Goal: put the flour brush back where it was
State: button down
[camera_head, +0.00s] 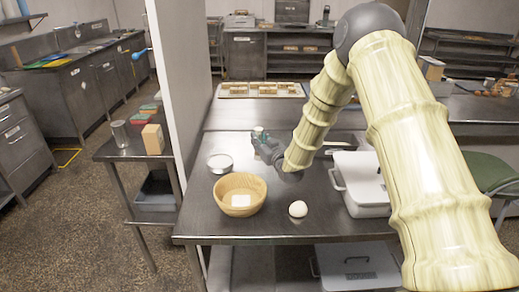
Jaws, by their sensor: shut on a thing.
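My gripper (266,146) is over the back left part of the metal worktable (270,218), behind the wooden bowl. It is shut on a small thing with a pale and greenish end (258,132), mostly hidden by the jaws. This looks like the flour brush, but it is too small to be sure. I cannot tell whether it touches the table. No other flour brush can be made out.
A wooden bowl (240,205) with a white piece inside, a round tin (219,162) and a white dough ball (298,209) stand in front. A lidded white box (352,183) is on the right. A tray (262,90) lies behind. A partition (182,85) rises at left.

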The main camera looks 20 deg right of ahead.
jog(key=shift+s+d, duration=0.2)
jog(key=shift+s, duration=0.1)
jog(key=shift+s+f, duration=0.15)
jog(key=f, duration=0.2)
jog(key=f+p, duration=0.1)
jog(key=shift+w+f, duration=0.1)
jog(key=shift+w, duration=0.15)
jog(key=shift+s+a+f, duration=0.1)
jog(key=shift+s+f, duration=0.05)
jog(key=shift+f, duration=0.15)
jog(key=c, duration=1.3)
grip_release()
